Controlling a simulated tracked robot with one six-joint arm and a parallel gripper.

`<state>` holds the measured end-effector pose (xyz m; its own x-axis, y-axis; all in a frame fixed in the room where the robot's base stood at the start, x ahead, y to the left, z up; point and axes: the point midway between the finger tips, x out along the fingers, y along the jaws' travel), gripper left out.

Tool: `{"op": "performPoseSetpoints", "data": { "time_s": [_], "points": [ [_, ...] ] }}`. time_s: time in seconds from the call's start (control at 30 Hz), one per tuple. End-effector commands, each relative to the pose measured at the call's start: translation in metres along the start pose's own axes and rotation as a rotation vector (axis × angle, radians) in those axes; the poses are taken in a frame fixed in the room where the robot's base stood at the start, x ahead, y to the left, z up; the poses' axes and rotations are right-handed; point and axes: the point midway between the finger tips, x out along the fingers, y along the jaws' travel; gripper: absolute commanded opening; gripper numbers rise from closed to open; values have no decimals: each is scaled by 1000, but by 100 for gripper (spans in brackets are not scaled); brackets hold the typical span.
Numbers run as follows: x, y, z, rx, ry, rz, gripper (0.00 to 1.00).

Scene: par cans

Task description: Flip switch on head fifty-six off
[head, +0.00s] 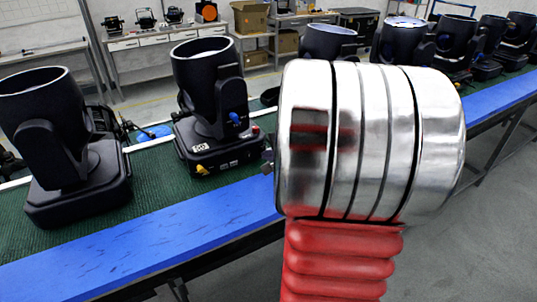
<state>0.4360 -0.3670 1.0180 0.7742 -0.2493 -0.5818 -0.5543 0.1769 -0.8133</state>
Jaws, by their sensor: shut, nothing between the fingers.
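A black moving-head light (205,85) stands upright on the green surface left of my arm. Its base carries a small white label (198,148), which may read 56 but is too small to be sure. The base's front side shows a yellow plug (202,170), small sockets and a red part (256,129). A blue plug (235,117) shows above it. I cannot make out the switch or its position. My silver and red arm fills the middle right and hides my gripper. A small dark piece at the arm's left edge, beside the base, cannot be identified.
Another black head (52,135) stands at the left, and several more stand in a row behind my arm to the right. A blue edge (130,245) runs along the front of the green bench (150,190). Grey floor lies clear at the lower right. Shelves and boxes stand behind.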

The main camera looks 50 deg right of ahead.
Motion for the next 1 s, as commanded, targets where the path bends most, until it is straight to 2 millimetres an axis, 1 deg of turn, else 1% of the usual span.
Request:
{"op": "performPoseSetpoints", "data": {
  "time_s": [0.03, 0.4, 0.6, 0.83, 1.0],
  "points": [
    [3, 2, 1, 2, -3, 8, 0],
    [-6, -12, 2, -2, -6, -2, 0],
    [-8, -17, 3, -2, -8, -9, 0],
    [-10, -17, 3, -3, -7, -11, 0],
    [-14, -10, 4, -2, -7, -6, 0]
  ]
}}
